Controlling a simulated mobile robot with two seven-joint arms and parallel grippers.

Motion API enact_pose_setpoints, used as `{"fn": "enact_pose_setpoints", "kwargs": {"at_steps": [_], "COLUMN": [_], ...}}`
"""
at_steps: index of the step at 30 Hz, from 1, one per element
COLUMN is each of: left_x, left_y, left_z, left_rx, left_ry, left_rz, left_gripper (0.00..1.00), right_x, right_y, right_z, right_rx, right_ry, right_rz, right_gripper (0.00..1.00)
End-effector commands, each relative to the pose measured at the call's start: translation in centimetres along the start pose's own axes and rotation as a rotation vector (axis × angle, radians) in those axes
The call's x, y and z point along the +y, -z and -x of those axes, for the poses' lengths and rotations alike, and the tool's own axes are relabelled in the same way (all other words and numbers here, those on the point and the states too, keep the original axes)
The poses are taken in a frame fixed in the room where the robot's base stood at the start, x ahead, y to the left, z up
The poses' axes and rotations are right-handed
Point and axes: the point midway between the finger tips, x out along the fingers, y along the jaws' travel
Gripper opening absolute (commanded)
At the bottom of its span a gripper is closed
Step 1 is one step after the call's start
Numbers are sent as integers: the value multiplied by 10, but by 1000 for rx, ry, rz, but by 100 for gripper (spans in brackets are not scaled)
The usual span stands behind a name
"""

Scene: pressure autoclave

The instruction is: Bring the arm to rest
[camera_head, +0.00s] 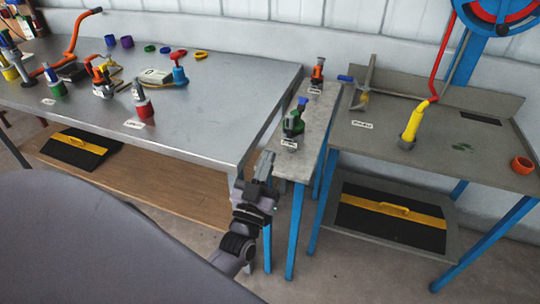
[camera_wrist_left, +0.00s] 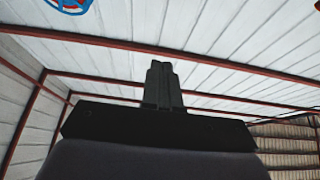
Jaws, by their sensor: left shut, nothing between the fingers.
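My left gripper (camera_head: 265,163) is in the lower middle of the head view, raised in front of the gap between the large grey table and the narrow bench. Its fingers are shut and empty, and they point upward. In the left wrist view the same closed fingers (camera_wrist_left: 163,85) stand upright against the white panelled ceiling, touching nothing. My right gripper is in neither view.
A large grey table (camera_head: 215,100) at left holds several valves and coloured caps. The narrow bench (camera_head: 305,150) carries a green fitting (camera_head: 292,126) close to my gripper. A right-hand table (camera_head: 440,150) holds a yellow-handled tool (camera_head: 414,122) and an orange ring (camera_head: 522,165).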

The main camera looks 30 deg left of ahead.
Motion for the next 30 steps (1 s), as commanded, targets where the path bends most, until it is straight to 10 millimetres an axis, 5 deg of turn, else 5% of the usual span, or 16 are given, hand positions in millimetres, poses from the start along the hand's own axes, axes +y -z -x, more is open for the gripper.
{"fn": "enact_pose_setpoints", "kwargs": {"at_steps": [20, 23, 30], "left_x": [6, 17, 41], "left_y": [-10, -28, -72], "left_z": [13, 38, 144], "left_rx": [-74, -210, -678], "left_ry": [-53, -139, -357], "left_rz": [2, 5, -1], "left_gripper": [0, 0, 0], "right_x": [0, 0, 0], "right_y": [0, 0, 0], "right_z": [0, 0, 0], "right_rx": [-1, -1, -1], "right_ry": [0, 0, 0], "right_rz": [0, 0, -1], "right_gripper": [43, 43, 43]}}
